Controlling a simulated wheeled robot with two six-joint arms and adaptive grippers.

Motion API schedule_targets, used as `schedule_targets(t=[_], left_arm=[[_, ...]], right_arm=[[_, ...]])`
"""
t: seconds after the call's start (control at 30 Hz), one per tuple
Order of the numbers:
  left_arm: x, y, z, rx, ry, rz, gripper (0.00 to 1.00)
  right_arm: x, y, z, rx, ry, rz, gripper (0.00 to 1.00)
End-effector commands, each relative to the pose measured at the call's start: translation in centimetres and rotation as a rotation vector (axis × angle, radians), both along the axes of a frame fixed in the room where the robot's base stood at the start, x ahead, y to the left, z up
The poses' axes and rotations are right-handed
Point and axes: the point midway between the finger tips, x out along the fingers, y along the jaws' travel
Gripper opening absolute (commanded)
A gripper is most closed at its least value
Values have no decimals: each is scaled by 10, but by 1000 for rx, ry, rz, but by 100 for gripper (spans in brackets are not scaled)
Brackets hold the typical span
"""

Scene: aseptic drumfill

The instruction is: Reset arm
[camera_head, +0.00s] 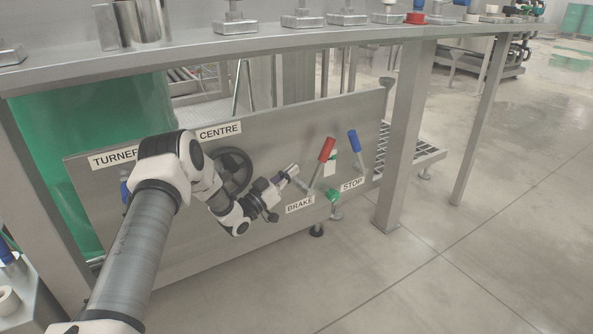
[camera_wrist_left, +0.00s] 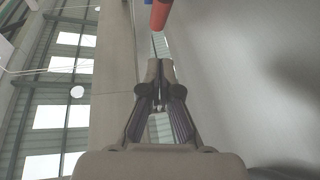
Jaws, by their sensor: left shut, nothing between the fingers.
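My left arm comes in from the left in the head view, and its gripper (camera_head: 290,172) is in front of the grey control panel (camera_head: 260,235). The gripper is shut and empty, just left of the red-handled lever (camera_head: 326,150) above the BRAKE label (camera_head: 300,204). A small gap seems to lie between the fingertips and that lever. In the left wrist view the closed fingers (camera_wrist_left: 160,72) point toward the red handle (camera_wrist_left: 160,14), which shows at the top edge. My right gripper is not in view.
A blue-handled lever (camera_head: 354,142) stands right of the red one, above the STOP label (camera_head: 352,184). A black handwheel (camera_head: 233,172) is behind my arm, near the CENTRE label (camera_head: 219,131). A steel counter (camera_head: 200,50) overhangs the panel. A table leg (camera_head: 407,140) stands to the right; open floor lies beyond.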

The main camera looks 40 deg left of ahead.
Motion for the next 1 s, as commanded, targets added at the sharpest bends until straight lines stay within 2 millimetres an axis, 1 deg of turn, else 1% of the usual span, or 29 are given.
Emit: schedule_targets(t=[0.2, 0.27, 0.33, 0.37, 0.47, 0.5, 0.57, 0.6, 0.67, 0.7, 0.77, 0.8, 0.87, 0.9, 0.97, 1.0], left_arm=[[0, 0, 0, 0, 0, 0, 0], [0, 0, 1, 0, 4, -1, 0], [5, -17, 6, 10, 16, -29, 0], [8, -29, 7, 16, 23, -50, 0], [8, -92, -9, -5, 112, -134, 0], [1, -123, -24, -27, 184, -160, 0], [-16, -166, -55, -56, 326, -177, 0], [-33, -192, -78, -66, 432, -179, 0], [-65, -223, -111, -68, 598, -169, 0], [-90, -239, -132, -63, 711, -159, 0], [-134, -258, -160, -42, 881, -137, 0], [-165, -266, -175, -24, 991, -120, 0], [-210, -273, -192, 8, 1140, -94, 0], [-239, -274, -200, 29, 1230, -75, 0], [-279, -274, -208, 61, 1353, -47, 0], [-303, -272, -211, 80, 1427, -27, 0]], right_arm=[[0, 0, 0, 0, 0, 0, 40], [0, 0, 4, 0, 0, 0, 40], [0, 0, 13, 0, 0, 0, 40], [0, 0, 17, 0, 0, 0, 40], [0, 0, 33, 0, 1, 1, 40], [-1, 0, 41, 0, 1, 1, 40], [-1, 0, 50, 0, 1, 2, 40], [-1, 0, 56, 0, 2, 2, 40], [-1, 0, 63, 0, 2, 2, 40], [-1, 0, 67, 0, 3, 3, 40], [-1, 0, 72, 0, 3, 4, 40], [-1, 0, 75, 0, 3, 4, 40], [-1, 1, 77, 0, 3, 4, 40], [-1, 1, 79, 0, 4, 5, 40], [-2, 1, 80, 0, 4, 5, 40], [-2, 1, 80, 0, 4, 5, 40]])
